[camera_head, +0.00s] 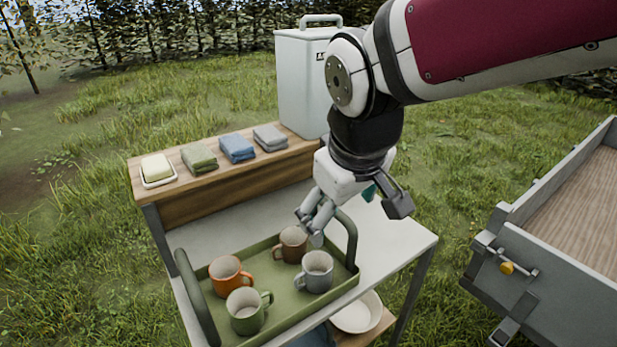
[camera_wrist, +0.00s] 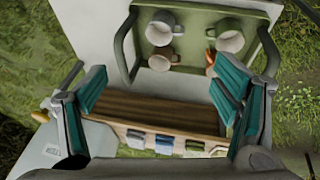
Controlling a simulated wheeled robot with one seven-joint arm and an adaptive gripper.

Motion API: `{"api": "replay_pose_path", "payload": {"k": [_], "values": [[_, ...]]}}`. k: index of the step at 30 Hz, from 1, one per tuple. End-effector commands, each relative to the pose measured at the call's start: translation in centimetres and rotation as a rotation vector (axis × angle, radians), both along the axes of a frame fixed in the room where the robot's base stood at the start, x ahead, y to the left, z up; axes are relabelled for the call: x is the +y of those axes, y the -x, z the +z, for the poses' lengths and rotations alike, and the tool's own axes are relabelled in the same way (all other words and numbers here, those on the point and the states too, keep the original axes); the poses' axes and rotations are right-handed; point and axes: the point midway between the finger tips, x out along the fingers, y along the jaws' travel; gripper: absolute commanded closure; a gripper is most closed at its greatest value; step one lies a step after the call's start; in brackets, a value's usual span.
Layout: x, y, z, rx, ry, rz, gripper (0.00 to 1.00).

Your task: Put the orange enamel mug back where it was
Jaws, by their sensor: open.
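The orange enamel mug (camera_head: 226,275) stands upright at the back left of the green tray (camera_head: 284,325), its handle to the right. A green mug (camera_head: 246,309) is in front of it; a brown mug (camera_head: 291,244) and a grey mug (camera_head: 316,271) stand in the tray's right half. My gripper (camera_head: 357,211) is open and empty, above the table near the tray's right back side, apart from the orange mug. In the wrist view my gripper (camera_wrist: 160,88) has its teal pads wide apart; only a bit of the orange mug (camera_wrist: 210,58) shows beside one pad.
A wooden shelf (camera_head: 222,198) behind the tray bears a soap dish (camera_head: 158,171) and several folded cloths (camera_head: 237,148). A white canister (camera_head: 302,85) stands at the back right. A basin (camera_head: 357,313) sits below the table. A grey cart (camera_head: 560,265) is at right. The tabletop right of the tray is clear.

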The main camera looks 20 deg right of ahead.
Motion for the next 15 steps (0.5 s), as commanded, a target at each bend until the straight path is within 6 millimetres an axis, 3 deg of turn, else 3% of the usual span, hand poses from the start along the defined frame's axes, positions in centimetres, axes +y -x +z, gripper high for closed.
{"api": "replay_pose_path", "payload": {"k": [1, 6, 10, 15], "values": [[-0.4, 1.8, 0.9, -0.025, -0.024, -0.046, 0.18], [-1.4, 6.5, 2.2, -0.067, -0.117, -0.178, 0.18], [-1.6, 8.7, 2.4, -0.083, -0.172, -0.235, 0.18], [-1.6, 9.7, 2.4, -0.088, -0.201, -0.261, 0.18]]}}
